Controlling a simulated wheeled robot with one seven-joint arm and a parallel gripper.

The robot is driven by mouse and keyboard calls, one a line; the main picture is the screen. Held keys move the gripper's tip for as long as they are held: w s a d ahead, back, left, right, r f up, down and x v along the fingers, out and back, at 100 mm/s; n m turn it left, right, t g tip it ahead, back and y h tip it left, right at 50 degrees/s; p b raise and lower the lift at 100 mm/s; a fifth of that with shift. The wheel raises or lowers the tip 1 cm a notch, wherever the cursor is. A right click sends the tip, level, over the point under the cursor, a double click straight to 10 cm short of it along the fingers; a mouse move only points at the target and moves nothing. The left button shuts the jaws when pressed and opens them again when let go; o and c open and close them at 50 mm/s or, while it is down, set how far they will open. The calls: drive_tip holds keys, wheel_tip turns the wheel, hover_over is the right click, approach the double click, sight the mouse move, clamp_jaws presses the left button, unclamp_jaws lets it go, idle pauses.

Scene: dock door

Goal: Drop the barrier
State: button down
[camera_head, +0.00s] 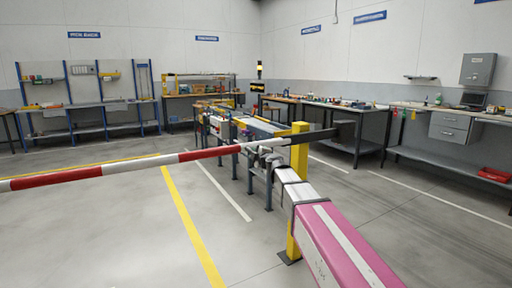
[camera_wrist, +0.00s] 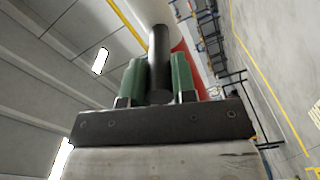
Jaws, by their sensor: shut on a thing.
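The barrier is a red and white striped pole (camera_head: 130,165) that runs from the left edge to a yellow post (camera_head: 299,155) in the head view. It looks close to level there; its exact tilt is hard to judge. A dark end piece sticks out right of the post. My gripper (camera_head: 264,153) is at the pole near the post, partly hidden by my arm. In the wrist view my gripper (camera_wrist: 157,80) has its green fingers on both sides of a black round handle (camera_wrist: 158,45). The handle joins the red and white pole (camera_wrist: 188,62) beyond.
Behind the pole stands a long table with yellow parts (camera_head: 258,124). Workbenches (camera_head: 345,112) line the right and back walls. A blue-framed shelf bench (camera_head: 90,108) is at the back left. The floor (camera_head: 120,230) under the pole is clear, with a yellow line.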

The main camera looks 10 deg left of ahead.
drive_tip(key=shift+d+f, duration=0.1)
drive_tip(key=shift+f, duration=0.2)
drive_tip(key=shift+f, duration=0.1)
drive_tip(key=c, duration=0.9)
unclamp_jaws()
drive_tip(key=shift+f, duration=0.15)
drive_tip(key=shift+s+d+r, duration=0.2)
drive_tip(key=shift+s+d, duration=0.1)
drive_tip(key=shift+s, duration=0.05)
drive_tip(key=v, duration=1)
